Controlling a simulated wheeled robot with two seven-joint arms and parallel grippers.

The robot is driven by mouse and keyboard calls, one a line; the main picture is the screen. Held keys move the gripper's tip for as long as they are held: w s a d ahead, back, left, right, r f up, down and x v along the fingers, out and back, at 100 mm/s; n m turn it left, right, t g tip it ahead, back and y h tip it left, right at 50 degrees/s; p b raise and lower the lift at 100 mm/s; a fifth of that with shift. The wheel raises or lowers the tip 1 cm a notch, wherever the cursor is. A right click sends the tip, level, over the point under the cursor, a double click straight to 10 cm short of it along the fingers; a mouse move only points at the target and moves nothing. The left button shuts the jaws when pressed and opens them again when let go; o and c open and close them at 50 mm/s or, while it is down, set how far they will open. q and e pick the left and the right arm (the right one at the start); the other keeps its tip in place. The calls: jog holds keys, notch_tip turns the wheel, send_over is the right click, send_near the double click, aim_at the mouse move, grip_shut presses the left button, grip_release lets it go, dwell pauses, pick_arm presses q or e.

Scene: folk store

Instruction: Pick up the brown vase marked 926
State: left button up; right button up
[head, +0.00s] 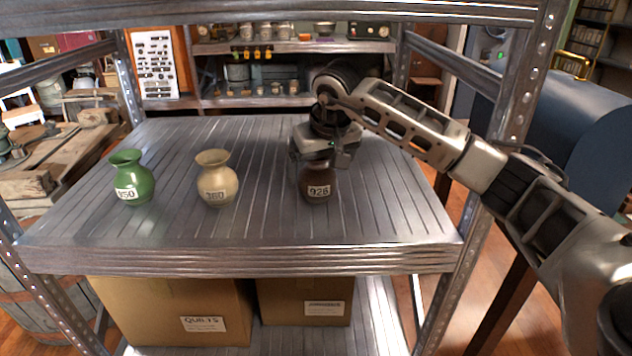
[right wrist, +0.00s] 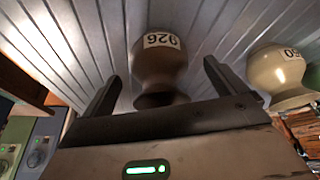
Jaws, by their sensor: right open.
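The brown vase marked 926 (head: 317,188) stands upright on the metal shelf (head: 380,215), the rightmost of the vases. My right gripper (head: 325,160) is over it from above and hides its neck and rim in the head view. In the right wrist view the vase (right wrist: 159,65) shows between the two spread fingers of my right gripper (right wrist: 158,85), its label facing the camera. The fingers stand apart from its sides. My left gripper is not in either view.
A cream vase marked 360 (head: 217,180) stands left of the brown one, and a green vase marked 950 (head: 131,180) further left. Metal uprights (head: 510,90) frame the shelf. Cardboard boxes (head: 170,310) sit on the level below. The shelf front is clear.

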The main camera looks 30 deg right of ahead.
aim_at(318, 173)
jog(key=x, duration=0.3)
jog(key=shift+w+d+f, duration=0.1)
jog(key=c, duration=1.1)
jog(key=shift+c, duration=0.7)
